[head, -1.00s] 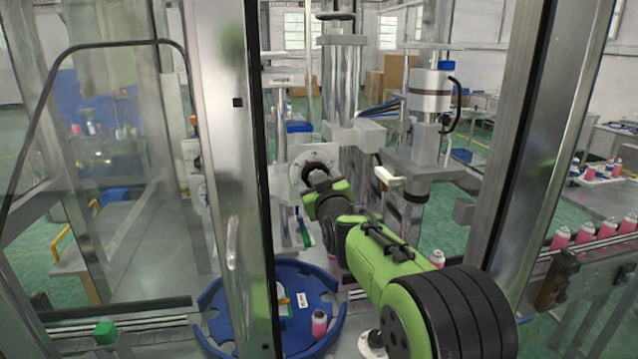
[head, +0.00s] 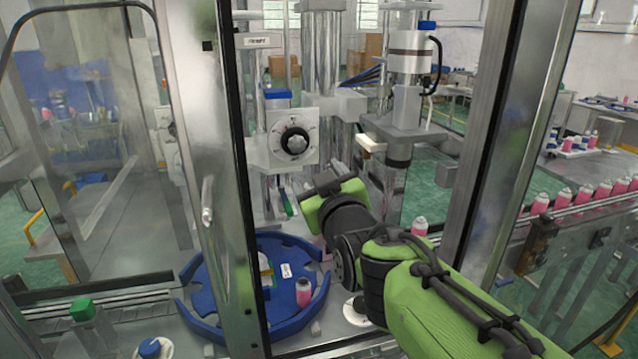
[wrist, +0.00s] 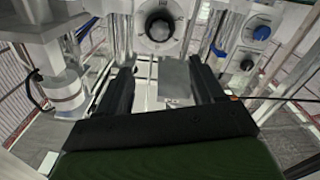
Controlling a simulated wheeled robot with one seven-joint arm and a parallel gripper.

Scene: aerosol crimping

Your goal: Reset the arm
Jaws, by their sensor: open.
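My green and black arm reaches in from the lower right of the head view, between the two metal door posts. My gripper (head: 322,186) is in front of the machine, below and right of the dial plate with its black knob (head: 295,141), and apart from it. In the wrist view my gripper (wrist: 163,80) has its two black fingers spread wide with nothing between them. The round knob also shows beyond the fingers, at the top of the wrist view (wrist: 160,26).
A blue star wheel (head: 225,292) with a pink can (head: 303,291) stands below left of my gripper. A crimping head (head: 408,75) hangs to the right. A glass door with a metal post (head: 205,180) stands left. Pink cans (head: 585,194) line the conveyor at right.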

